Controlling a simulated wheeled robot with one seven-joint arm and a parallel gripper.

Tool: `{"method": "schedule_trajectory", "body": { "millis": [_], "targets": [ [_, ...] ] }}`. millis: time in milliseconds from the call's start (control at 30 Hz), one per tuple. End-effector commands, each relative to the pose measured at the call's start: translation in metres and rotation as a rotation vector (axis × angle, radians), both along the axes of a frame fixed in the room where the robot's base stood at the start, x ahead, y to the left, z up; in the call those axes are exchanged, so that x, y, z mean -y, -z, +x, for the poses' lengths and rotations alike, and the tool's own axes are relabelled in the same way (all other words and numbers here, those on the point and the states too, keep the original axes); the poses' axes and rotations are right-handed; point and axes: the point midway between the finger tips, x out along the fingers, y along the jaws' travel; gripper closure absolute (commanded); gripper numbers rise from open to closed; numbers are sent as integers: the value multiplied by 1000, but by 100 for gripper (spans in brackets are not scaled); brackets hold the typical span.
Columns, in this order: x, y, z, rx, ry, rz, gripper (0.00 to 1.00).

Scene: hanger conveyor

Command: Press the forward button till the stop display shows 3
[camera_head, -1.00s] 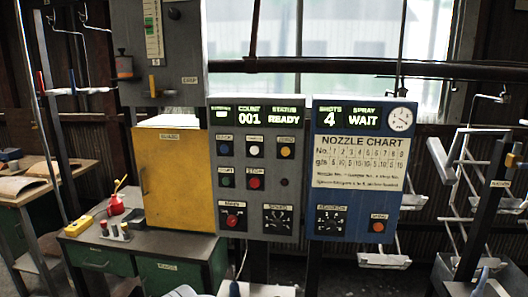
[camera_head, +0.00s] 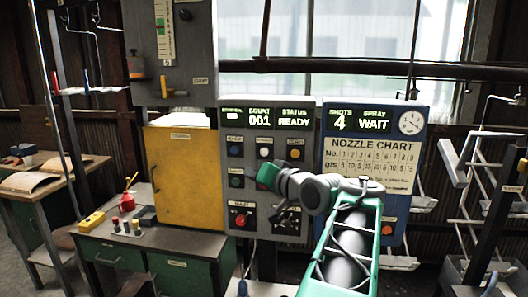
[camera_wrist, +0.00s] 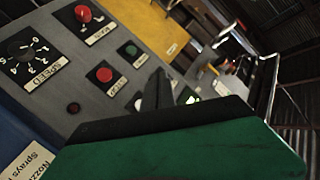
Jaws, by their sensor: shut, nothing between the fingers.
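The grey control panel (camera_head: 228,200) has a blue button (camera_head: 235,150), a white button (camera_head: 265,152) and a yellow button (camera_head: 295,153) in its top row. A green button (camera_head: 236,181) is below; the red button (camera_wrist: 104,75) beside it shows in the wrist view. The head view's small labels are too blurred to tell which is forward. The panel's top display (camera_head: 265,118) reads COUNT 001 and STATUS READY; its small left field is unreadable. My gripper (camera_wrist: 158,76) is shut and empty, in front of the panel; I cannot tell whether it touches. Its green body (camera_head: 267,175) hides the red button in the head view.
A blue panel (camera_head: 330,235) to the right shows SHOTS 4, SPRAY WAIT and a nozzle chart. A red knob (camera_head: 241,219) is low on the grey panel. A yellow cabinet (camera_head: 180,185) and a green bench (camera_head: 100,240) stand left. Hanger racks (camera_head: 480,190) stand right.

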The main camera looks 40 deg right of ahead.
Motion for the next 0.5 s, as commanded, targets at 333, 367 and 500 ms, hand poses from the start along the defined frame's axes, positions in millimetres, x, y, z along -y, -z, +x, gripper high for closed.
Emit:
{"method": "schedule_trajectory", "body": {
  "millis": [333, 367, 500],
  "targets": [
    [13, -14, -9, 45, 13, 10, 100],
    [13, -14, -9, 45, 13, 10, 100],
    [16, -15, -7, 44, 13, 10, 100]
  ]
}}
